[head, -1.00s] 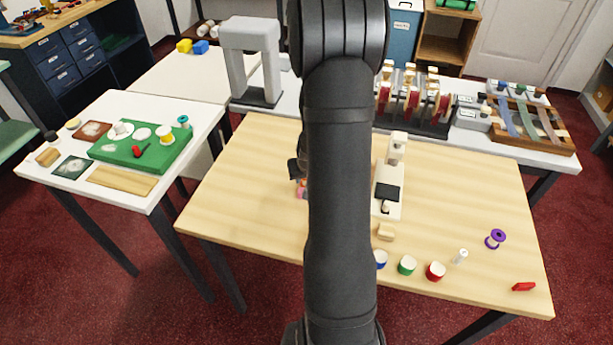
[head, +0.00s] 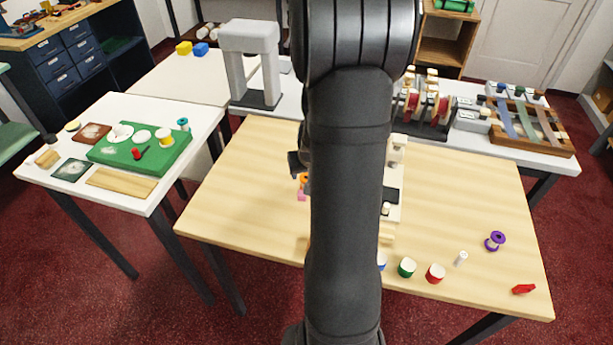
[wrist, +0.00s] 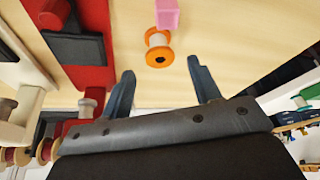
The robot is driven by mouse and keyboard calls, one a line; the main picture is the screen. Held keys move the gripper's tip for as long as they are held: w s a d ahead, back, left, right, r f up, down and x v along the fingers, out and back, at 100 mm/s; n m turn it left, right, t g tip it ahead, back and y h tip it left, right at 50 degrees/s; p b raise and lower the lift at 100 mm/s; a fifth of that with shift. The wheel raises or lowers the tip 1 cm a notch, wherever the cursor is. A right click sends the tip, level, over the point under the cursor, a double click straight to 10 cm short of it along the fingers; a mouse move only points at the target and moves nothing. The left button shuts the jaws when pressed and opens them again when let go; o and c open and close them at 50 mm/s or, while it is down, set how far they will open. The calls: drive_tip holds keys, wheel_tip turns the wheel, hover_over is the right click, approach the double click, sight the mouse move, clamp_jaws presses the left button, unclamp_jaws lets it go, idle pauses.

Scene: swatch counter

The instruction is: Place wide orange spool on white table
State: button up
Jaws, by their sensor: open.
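The wide orange spool (wrist: 158,56) stands out in the wrist view, with orange ends and a pale middle. It lies on the wooden table, just beyond the fingertips and between their lines. In the head view the spool (head: 304,178) shows only partly, at the left edge of my arm. My gripper (wrist: 160,78) is open and empty, with a dark finger on each side. In the head view most of my gripper is hidden behind my arm. The white table (head: 130,106) stands at the left in the head view.
A pink block (wrist: 166,14) touches or nearly touches the spool. The white table carries a green mat (head: 165,158), patches and small spools, with bare strips near its edges. A white device (head: 397,170) stands right of my arm.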

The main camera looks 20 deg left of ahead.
drive_tip(key=v, duration=0.5)
drive_tip(key=shift+s+r, duration=0.1)
drive_tip(key=shift+r, duration=0.15)
drive_tip(key=shift+o, duration=0.4)
drive_tip(key=shift+s+d+r, duration=0.1)
drive_tip(key=shift+s+r, duration=0.05)
drive_tip(key=shift+r, duration=0.15)
